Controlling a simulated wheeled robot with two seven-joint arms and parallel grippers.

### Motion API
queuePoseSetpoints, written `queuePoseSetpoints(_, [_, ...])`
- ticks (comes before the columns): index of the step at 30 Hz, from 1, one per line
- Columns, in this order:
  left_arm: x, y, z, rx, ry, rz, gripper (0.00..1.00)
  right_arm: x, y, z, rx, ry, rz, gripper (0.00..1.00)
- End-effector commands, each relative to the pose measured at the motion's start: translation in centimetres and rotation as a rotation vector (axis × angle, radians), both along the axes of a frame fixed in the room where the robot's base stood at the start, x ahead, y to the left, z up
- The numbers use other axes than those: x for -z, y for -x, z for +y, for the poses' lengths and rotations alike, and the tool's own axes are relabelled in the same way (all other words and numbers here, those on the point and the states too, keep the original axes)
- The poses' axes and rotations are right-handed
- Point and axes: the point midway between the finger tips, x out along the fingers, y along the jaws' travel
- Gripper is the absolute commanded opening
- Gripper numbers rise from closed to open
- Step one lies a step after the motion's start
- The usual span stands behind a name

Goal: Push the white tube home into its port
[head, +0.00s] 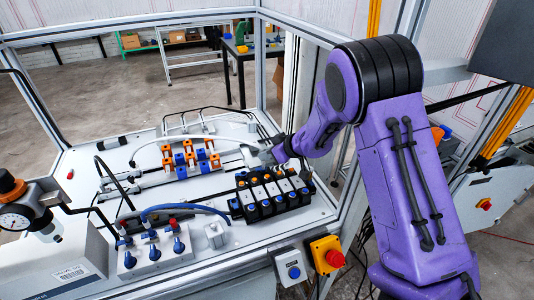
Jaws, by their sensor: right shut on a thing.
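The white tube (187,137) arcs over the orange and blue fittings on the grey machine plate. Its left end hangs down near the left of these fittings, and its right part runs to my right gripper (262,154). My right gripper reaches in from the right, low over the plate behind the black valve block (287,198), and is shut on the tube's right part. The tube's tip at the gripper is too small and partly hidden, so I cannot tell whether it sits in a port. My left gripper is not in view.
Blue tubes (185,208) run to a white block with blue knobs (152,252) at the front left. A pressure gauge (14,219) stands at the left edge. Aluminium posts (289,90) frame the plate.

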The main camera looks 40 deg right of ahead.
Motion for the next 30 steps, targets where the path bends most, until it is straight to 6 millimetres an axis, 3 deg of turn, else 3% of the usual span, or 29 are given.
queuePoseSetpoints(4, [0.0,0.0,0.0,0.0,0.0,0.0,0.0,0.2,0.1,0.0,0.0,0.0,0.004,0.0])
queuePoseSetpoints(5, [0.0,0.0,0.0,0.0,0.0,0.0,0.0,0.2,0.1,0.0,0.0,0.0,0.005,0.23])
queuePoseSetpoints(7, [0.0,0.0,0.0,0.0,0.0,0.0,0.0,0.2,0.1,0.0,0.0,0.0,0.005,0.43])
queuePoseSetpoints(17, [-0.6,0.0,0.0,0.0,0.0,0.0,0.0,-0.4,0.1,0.0,0.001,0.0,0.002,0.43])
queuePoseSetpoints(23, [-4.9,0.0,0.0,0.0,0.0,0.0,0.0,-4.3,0.0,0.0,0.0,-0.001,0.004,0.43])
queuePoseSetpoints(25, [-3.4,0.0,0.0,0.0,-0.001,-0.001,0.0,-4.9,1.2,0.9,-0.003,0.002,0.0,0.43])
queuePoseSetpoints(30, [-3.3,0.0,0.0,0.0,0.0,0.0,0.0,-8.8,4.0,2.6,-0.002,0.005,-0.001,0.43])
